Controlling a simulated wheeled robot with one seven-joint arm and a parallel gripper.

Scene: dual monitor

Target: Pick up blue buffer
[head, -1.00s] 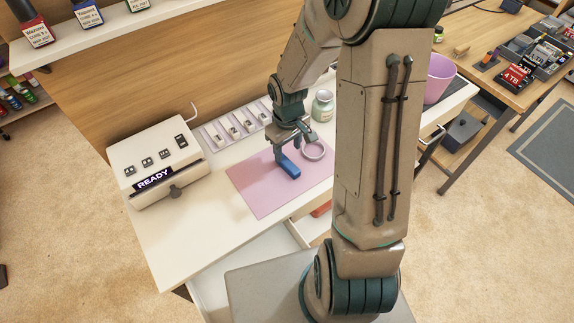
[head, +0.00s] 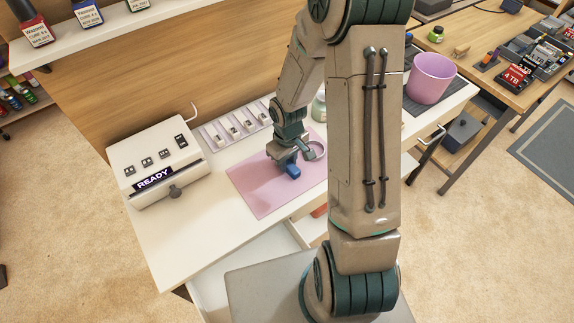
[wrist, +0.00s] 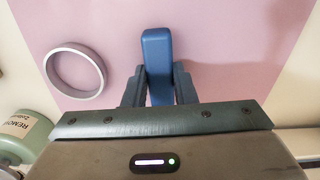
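The blue buffer (head: 293,171) is a small blue block on the pink mat (head: 258,190). In the wrist view the blue buffer (wrist: 157,50) lies lengthwise between the two fingers of my gripper (wrist: 159,78) and sticks out past their tips. The fingers stand on either side of it, with a narrow gap at the tips; firm contact does not show. In the head view my gripper (head: 287,160) is low over the mat and hides part of the buffer.
A grey ring (wrist: 75,70) lies on the mat beside the buffer. A white device reading READY (head: 152,165) and a tray of small parts (head: 236,127) are to the left. A pink cup (head: 430,78) stands at the right.

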